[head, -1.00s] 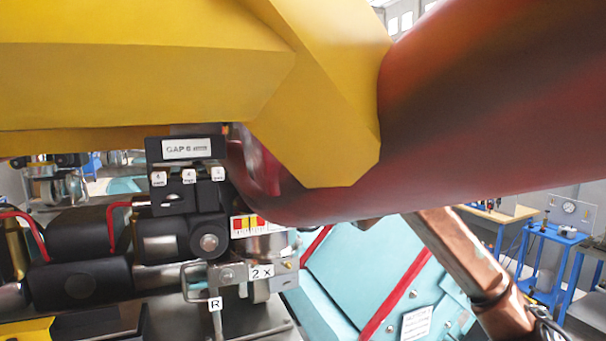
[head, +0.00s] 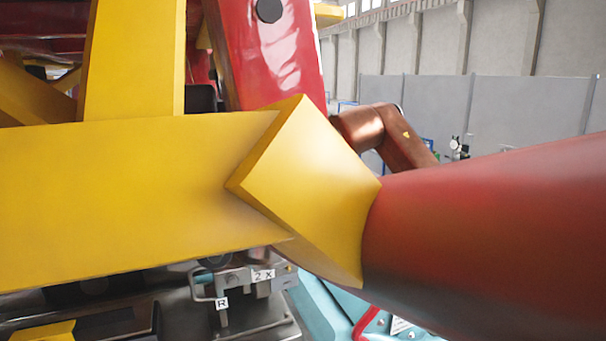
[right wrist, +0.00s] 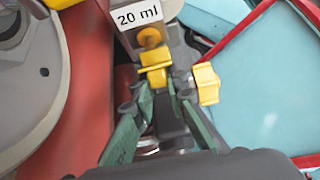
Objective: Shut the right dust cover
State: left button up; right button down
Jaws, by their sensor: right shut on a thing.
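No part can be surely told as the right dust cover. In the right wrist view, my right gripper (right wrist: 160,92) has its two green-grey fingers shut around a small part between their tips. A small yellow piece (right wrist: 155,66) shows at the tips, with an orange round end (right wrist: 149,38) beyond it. Whether it is part of the cover, I cannot tell. A label reading "20 ml" (right wrist: 138,15) is just above. Another yellow piece (right wrist: 207,83) is right of the fingers. In the head view, the right gripper is hidden. My left gripper is not in view.
A wide yellow beam (head: 120,200) and a thick red tube (head: 490,235) block much of the head view. Below are metal fittings marked "R" (head: 222,303) and "2 X" (head: 263,275). A teal panel (right wrist: 260,90) with red edging lies to the right in the wrist view.

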jog(key=shift+r, duration=0.25)
jog(key=c, duration=1.9)
grip_release()
jog(key=shift+c, duration=0.2)
jog(key=shift+o, duration=0.3)
jog(key=shift+f, duration=0.1)
jog(key=shift+w, duration=0.1)
jog(key=v, duration=1.2)
